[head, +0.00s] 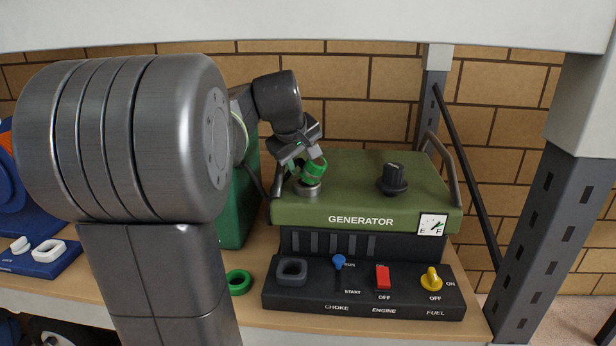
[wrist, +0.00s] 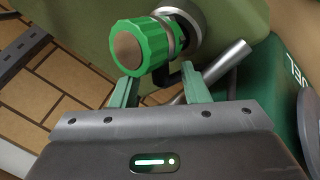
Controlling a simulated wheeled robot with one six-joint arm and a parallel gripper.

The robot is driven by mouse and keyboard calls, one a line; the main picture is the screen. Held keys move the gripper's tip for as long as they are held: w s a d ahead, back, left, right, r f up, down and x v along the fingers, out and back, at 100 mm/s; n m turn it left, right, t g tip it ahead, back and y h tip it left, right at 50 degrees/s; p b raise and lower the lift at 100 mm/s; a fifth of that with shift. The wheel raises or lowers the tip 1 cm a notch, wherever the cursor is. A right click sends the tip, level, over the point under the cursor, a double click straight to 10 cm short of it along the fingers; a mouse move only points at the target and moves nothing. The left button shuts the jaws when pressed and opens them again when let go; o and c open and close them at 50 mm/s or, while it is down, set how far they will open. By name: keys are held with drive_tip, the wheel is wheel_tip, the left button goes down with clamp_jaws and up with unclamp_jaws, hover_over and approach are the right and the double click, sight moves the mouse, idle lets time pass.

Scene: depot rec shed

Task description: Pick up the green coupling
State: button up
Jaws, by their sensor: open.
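The green coupling (head: 316,168) is a ribbed green piece at the silver neck (head: 307,188) on top of the generator's left side. It looks tilted over the neck. In the wrist view the coupling (wrist: 134,48) shows a flat brown end face, with the round grey neck (wrist: 186,22) behind it. My gripper (head: 301,153) is just above and left of it in the head view, partly covering it. In the wrist view my gripper (wrist: 160,84) is open, its two green fingers just below the coupling. I cannot tell whether the left finger touches it.
The green generator (head: 365,212) has a black knob (head: 392,178) and metal side handles. A green can (head: 237,215) stands close to its left. A black control panel (head: 362,300) and a green ring (head: 238,282) are in front on the wooden shelf. A grey post stands right.

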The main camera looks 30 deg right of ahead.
drive_tip(key=shift+f, duration=0.1)
clamp_jaws()
idle(0.3)
drive_tip(key=shift+w, duration=0.1)
drive_tip(key=shift+d+r, duration=0.1)
drive_tip(key=shift+r, duration=0.25)
drive_tip(key=r, duration=0.3)
drive_tip(key=shift+s+a+b, duration=0.25)
drive_tip(key=shift+s+b, duration=0.05)
drive_tip(key=shift+b, duration=0.05)
drive_tip(key=s+a+b, duration=0.3)
drive_tip(key=s+a, duration=0.8)
drive_tip(key=s, duration=0.2)
drive_tip(key=shift+a, duration=0.4)
